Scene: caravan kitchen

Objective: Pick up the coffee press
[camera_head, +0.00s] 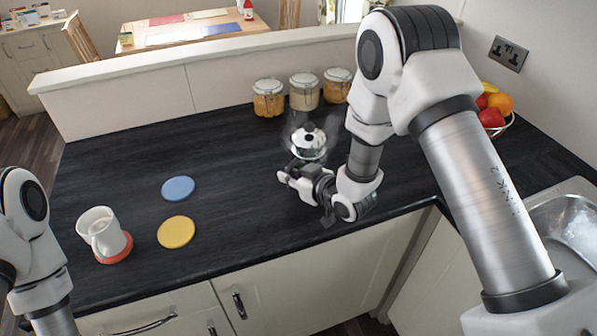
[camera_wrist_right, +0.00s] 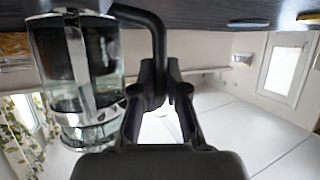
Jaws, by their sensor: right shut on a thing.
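The coffee press (camera_head: 308,143), with a shiny lid, black knob and clear glass body, is upright over the counter in front of the jars. In the right wrist view, which is upside down, its glass and metal body (camera_wrist_right: 84,80) fills the left side. Its black handle (camera_wrist_right: 157,35) runs between the fingers. My right gripper (camera_head: 289,172) is shut on this handle; its fingers also show in the wrist view (camera_wrist_right: 165,82). I cannot tell whether the base touches the counter. Part of my left arm shows at the left edge; its gripper is out of view.
Three lidded jars (camera_head: 304,92) stand behind the press. A blue coaster (camera_head: 178,188), a yellow coaster (camera_head: 176,232) and a white mug (camera_head: 100,232) on a red coaster (camera_head: 118,254) are to the left. A fruit bowl (camera_head: 507,124) and sink (camera_head: 565,228) are right.

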